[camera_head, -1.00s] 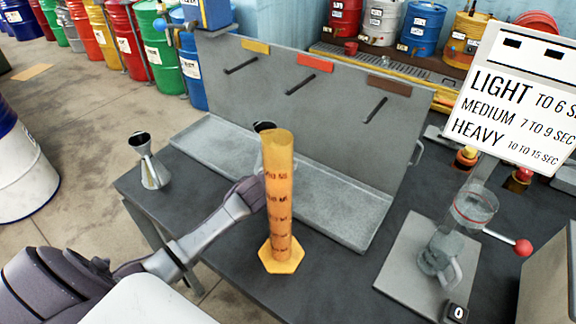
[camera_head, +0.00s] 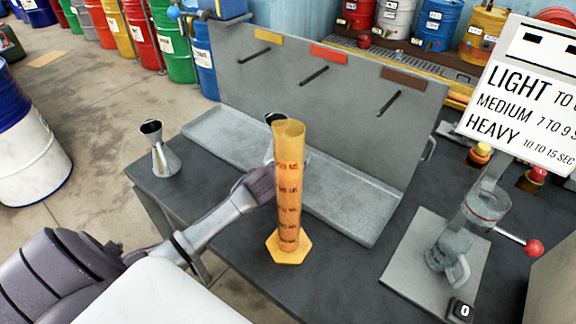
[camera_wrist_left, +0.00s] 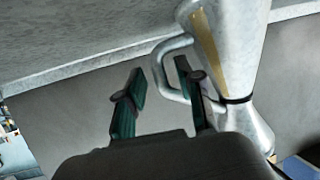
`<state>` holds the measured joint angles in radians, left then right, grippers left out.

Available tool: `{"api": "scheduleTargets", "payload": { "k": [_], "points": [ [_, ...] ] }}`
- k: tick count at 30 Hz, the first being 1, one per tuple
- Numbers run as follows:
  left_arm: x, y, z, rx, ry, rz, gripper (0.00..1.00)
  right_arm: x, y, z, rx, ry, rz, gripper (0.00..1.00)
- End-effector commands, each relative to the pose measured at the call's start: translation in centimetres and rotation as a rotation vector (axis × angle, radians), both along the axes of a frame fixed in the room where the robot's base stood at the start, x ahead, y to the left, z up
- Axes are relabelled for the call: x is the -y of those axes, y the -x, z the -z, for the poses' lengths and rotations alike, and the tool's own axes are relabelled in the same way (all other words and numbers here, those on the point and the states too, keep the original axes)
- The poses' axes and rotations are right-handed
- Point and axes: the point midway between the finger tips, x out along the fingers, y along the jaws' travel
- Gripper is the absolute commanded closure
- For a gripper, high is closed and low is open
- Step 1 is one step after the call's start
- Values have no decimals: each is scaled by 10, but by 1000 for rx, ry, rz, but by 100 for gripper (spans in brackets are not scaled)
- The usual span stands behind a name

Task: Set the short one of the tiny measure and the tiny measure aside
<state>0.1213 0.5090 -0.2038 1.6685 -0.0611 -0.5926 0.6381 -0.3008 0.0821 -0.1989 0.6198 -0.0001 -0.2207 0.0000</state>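A metal measure with a flared top (camera_head: 158,150) stands upright at the left of the table. A second metal measure (camera_head: 270,151) is mostly hidden behind the orange cylinder in the head view; its dark rim and a bit of its side show. In the left wrist view this measure (camera_wrist_left: 230,60) is large, with a looped handle (camera_wrist_left: 160,84) facing my gripper. My left gripper (camera_wrist_left: 160,69) is open, its fingers close to the handle, with part of the loop between them. I cannot tell whether they touch. My right gripper is not in view.
A tall orange graduated cylinder (camera_head: 289,195) stands in front of my left gripper. A grey tray with a back panel (camera_head: 350,205) lies behind it. A clear-bowled device with a red-knobbed lever (camera_head: 486,208) and a sign (camera_head: 525,100) are at right. Table around the left measure is clear.

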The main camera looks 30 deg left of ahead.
Motion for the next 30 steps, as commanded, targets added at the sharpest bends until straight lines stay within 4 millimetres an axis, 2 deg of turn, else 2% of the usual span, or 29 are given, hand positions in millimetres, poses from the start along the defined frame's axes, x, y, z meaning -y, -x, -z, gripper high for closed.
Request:
{"api": "scheduleTargets", "payload": {
  "k": [9, 15, 21, 30],
  "points": [
    [7, 61, -22, -2, 0, 1, 64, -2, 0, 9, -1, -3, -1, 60],
    [10, 90, -35, -1, 0, -1, 64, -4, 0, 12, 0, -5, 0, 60],
    [11, 100, -40, -1, 0, -1, 64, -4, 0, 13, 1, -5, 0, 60],
    [11, 100, -41, -1, 0, -1, 64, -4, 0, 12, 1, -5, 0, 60]
  ]
}}
